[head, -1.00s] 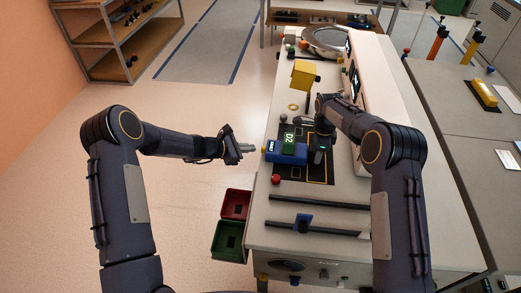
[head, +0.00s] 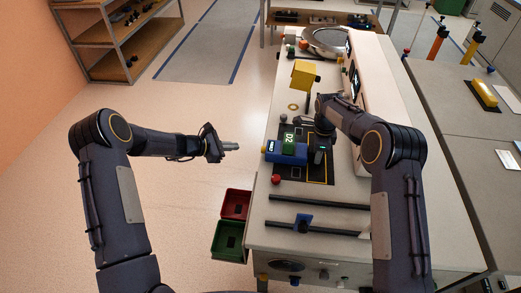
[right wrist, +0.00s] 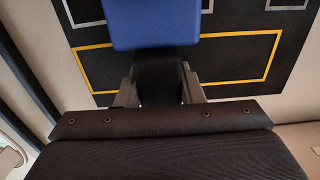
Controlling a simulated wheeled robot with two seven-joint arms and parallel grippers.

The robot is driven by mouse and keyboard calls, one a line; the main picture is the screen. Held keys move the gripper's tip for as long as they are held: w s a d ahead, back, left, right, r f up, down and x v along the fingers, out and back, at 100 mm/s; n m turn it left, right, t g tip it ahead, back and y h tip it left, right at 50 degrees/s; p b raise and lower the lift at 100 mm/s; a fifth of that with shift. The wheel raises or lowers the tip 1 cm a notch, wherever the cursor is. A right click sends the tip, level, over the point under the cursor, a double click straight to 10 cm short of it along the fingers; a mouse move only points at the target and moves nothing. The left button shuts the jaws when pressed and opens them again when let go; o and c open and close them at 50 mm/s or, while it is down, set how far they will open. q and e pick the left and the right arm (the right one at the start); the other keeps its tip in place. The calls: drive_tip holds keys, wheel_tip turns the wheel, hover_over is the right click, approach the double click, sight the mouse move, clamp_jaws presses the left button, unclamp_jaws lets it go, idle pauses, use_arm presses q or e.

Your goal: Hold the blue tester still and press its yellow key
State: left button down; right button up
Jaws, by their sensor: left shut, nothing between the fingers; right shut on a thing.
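The blue tester (head: 286,157) lies on the dark mat with a green block marked D2 (head: 289,143) on its top. A small display shows near its left end; I cannot clearly make out the yellow key. My right gripper (head: 319,153) is at the tester's right end. In the right wrist view, its fingers (right wrist: 160,82) are shut on a dark part that joins the blue body (right wrist: 155,22). My left gripper (head: 232,147) is shut and empty, in the air left of the table edge, apart from the tester and pointing at it.
The dark mat (head: 318,173) has yellow outlines. A red ball-shaped knob (head: 276,179) stands near the table's left edge. A yellow box (head: 304,73) stands behind the tester. Red (head: 235,204) and green (head: 230,240) bins hang at the table's left side. A rail with a blue slider (head: 304,222) lies in front.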

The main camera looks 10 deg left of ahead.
idle(0.3)
drive_tip(key=o, duration=1.2)
drive_tip(key=shift+r, duration=0.1)
